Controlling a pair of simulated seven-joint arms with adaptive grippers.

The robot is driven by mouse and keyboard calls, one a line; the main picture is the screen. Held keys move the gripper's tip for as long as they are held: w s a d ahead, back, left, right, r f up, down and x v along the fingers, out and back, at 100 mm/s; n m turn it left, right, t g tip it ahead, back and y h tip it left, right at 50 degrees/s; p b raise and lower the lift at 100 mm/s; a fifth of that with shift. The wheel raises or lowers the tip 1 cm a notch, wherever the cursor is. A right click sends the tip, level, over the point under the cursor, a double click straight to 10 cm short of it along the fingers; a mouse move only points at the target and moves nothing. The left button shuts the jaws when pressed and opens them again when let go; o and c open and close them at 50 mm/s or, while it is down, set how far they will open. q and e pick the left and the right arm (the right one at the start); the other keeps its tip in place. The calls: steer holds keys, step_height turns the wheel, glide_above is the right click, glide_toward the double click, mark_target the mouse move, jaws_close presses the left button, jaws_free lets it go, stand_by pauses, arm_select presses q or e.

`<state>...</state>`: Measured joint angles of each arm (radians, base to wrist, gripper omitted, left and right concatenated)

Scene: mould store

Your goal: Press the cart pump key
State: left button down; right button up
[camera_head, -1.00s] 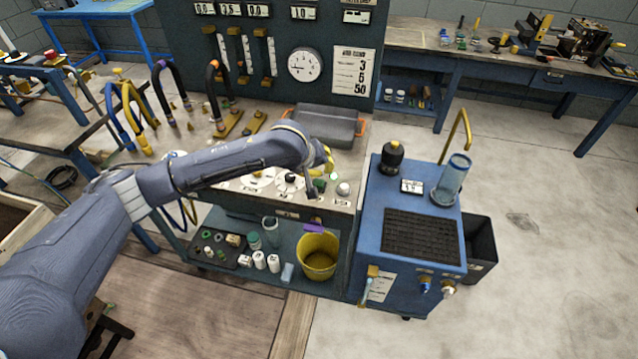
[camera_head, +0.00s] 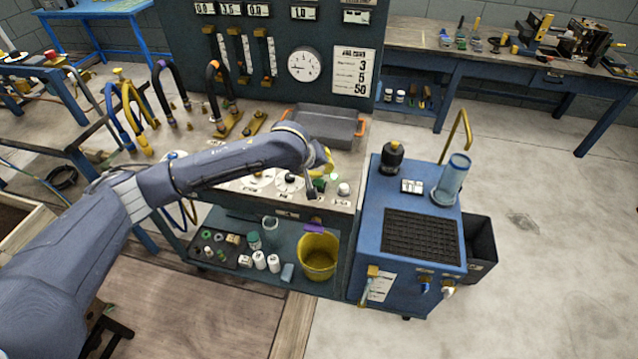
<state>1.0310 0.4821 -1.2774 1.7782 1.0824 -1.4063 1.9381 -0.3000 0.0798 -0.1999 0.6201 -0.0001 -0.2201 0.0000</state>
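The blue cart (camera_head: 372,235) stands at the right end of the console, with a black-capped bottle, a clear cylinder (camera_head: 453,180), a dark grille and a small display (camera_head: 411,186) on top. My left gripper (camera_head: 313,194) points down at the console's control panel (camera_head: 230,190), near its right end. My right gripper is out of view.
A grey tray (camera_head: 330,122) sits behind the gripper. A gauge board (camera_head: 270,85) rises at the back. A yellow bucket (camera_head: 318,256) and small containers stand on the shelf below. The floor right of the cart is mostly clear.

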arm_select(q)
steer(key=shift+f, duration=0.9)
stand_by(1.5)
steer(key=shift+r, duration=0.9)
steer(key=shift+r, duration=0.1)
steer(key=shift+r, duration=2.9)
